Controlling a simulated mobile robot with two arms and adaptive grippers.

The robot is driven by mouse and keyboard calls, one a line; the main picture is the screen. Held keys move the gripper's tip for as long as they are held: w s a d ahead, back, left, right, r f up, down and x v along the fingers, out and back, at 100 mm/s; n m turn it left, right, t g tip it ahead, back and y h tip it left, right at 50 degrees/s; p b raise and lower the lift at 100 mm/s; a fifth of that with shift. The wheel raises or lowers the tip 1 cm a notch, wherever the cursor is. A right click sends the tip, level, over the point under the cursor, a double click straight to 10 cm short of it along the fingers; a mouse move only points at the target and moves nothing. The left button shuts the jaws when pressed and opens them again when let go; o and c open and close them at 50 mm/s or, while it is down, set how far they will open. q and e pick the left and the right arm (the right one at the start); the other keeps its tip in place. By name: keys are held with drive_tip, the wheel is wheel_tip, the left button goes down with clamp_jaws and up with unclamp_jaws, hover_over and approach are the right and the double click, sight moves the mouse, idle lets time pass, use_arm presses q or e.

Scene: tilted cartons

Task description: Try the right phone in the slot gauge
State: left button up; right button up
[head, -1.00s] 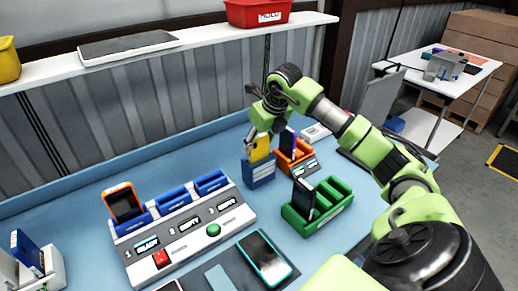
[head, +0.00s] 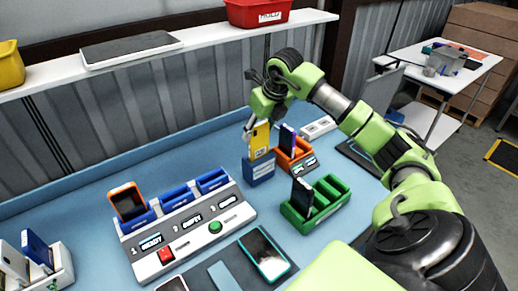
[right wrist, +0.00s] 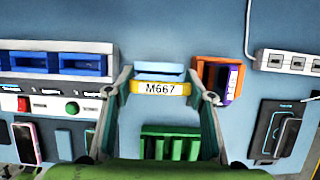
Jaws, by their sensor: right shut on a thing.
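My right gripper (head: 257,124) is shut on a yellow phone (head: 260,141) and holds it upright over a small blue block (head: 259,172), which looks like the slot gauge. The phone's lower end is at the block's top; I cannot tell whether it is inside the slot. In the right wrist view the phone's yellow edge (right wrist: 160,88) reads M667 between the fingers (right wrist: 161,92), and the block (right wrist: 160,69) shows just beyond it. My left gripper is not in view.
A green rack (head: 327,211) with a dark phone is in front. A white dock (head: 190,232) with blue bays holds an orange phone (head: 127,201). A white power strip (head: 318,127) lies behind.

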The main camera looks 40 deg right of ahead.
drive_tip(key=shift+r+p, duration=2)
drive_tip(key=shift+r, duration=0.95)
drive_tip(key=shift+f, duration=0.1)
